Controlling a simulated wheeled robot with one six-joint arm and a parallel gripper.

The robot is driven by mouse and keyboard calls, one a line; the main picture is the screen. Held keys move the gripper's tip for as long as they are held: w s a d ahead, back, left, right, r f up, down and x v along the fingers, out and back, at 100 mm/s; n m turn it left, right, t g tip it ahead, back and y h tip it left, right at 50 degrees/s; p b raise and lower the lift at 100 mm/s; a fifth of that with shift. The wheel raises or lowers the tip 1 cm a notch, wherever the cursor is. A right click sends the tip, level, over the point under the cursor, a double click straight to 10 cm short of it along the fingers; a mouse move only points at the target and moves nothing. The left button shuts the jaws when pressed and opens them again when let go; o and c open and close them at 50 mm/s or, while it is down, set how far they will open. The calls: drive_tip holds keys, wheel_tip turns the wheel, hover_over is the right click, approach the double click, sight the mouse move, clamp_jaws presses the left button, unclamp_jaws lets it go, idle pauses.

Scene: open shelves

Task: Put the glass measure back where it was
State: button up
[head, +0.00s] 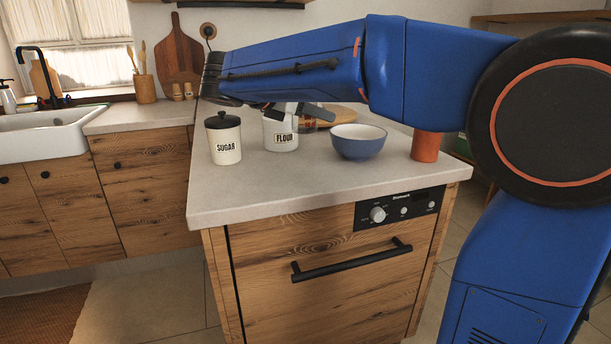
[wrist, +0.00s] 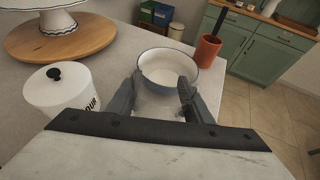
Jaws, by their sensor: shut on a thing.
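The clear glass measure (wrist: 158,108) is between the fingers of my gripper (wrist: 157,98) in the wrist view, faint against the pale counter. My gripper is shut on it. In the head view the glass measure (head: 308,125) shows partly, with red marks, behind the flour jar and below my gripper (head: 302,111). The white flour jar (head: 281,134) is left of the fingers in the wrist view (wrist: 58,92). The blue bowl (head: 358,142) is just beyond the fingertips there (wrist: 167,72). I cannot tell whether the glass measure touches the counter.
A sugar jar (head: 223,139) stands left of the flour jar. An orange-brown pot (head: 425,147) stands right of the bowl. A round wooden board (wrist: 80,42) with a white stand on it lies behind. The front of the counter (head: 300,188) is clear.

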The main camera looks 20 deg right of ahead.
drive_tip(key=shift+s+a+f, duration=0.1)
drive_tip(key=shift+s+a, duration=0.1)
drive_tip(key=shift+a, duration=0.25)
drive_tip(key=shift+s+a+f, duration=0.1)
drive_tip(key=shift+s+a, duration=0.05)
drive_tip(key=shift+a, duration=0.25)
drive_tip(key=shift+a+f, duration=0.1)
drive_tip(key=shift+f, duration=4.85)
drive_tip(key=shift+f, duration=0.1)
drive_tip(key=o, duration=1.1)
drive_tip(key=shift+o, duration=0.2)
drive_tip(key=shift+s+a, duration=0.1)
drive_tip(key=v, duration=1.2)
